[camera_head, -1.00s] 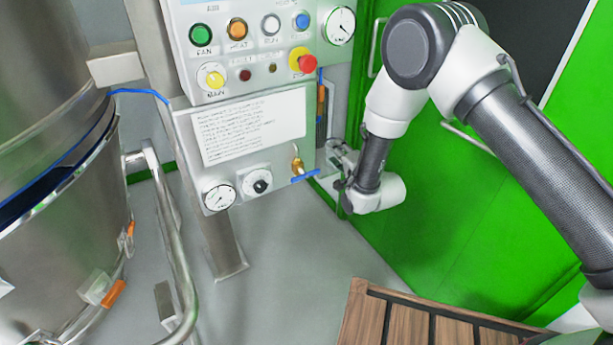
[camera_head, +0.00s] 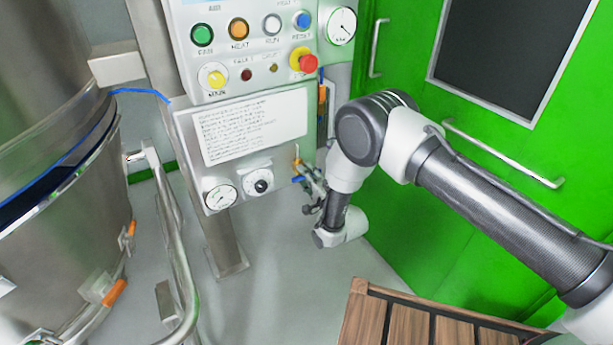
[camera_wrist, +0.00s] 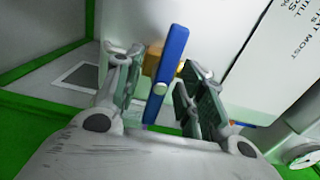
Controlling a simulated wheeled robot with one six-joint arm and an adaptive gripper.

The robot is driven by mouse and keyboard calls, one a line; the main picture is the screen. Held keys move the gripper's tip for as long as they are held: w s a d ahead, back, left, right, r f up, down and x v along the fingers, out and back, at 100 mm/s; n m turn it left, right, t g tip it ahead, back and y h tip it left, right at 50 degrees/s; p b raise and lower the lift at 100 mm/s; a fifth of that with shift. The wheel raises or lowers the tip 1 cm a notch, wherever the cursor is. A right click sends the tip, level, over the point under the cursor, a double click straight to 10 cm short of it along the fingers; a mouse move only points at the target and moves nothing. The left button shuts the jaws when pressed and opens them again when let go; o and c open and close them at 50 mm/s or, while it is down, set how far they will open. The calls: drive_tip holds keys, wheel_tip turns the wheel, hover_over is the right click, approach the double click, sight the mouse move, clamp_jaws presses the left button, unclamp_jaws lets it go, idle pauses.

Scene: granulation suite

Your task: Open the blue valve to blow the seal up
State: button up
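The blue valve handle (camera_wrist: 167,75) stands between the two open fingers of my gripper (camera_wrist: 160,88) in the wrist view, with a gap on each side. The brass valve body (camera_wrist: 152,62) shows behind the handle. In the head view, the brass valve (camera_head: 297,158) is at the lower right of the control panel, and a bit of its blue handle (camera_head: 298,180) shows. My gripper (camera_head: 308,180) is at the valve there and covers much of the handle. The steel vessel (camera_head: 60,230) with its dark blue seal band (camera_head: 60,160) stands at the left.
The control panel (camera_head: 245,65) has lamps, buttons and a red knob. Below are a notice (camera_head: 252,127), a gauge (camera_head: 220,197) and a white dial (camera_head: 259,182). A bent steel rail (camera_head: 180,255) stands beside the vessel. A wooden slatted surface (camera_head: 400,325) is at the bottom right.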

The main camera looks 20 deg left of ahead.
clamp_jaws()
drive_tip(key=shift+n, duration=0.4)
drive_tip(key=n, duration=1.3)
drive_tip(key=shift+n, duration=1.9)
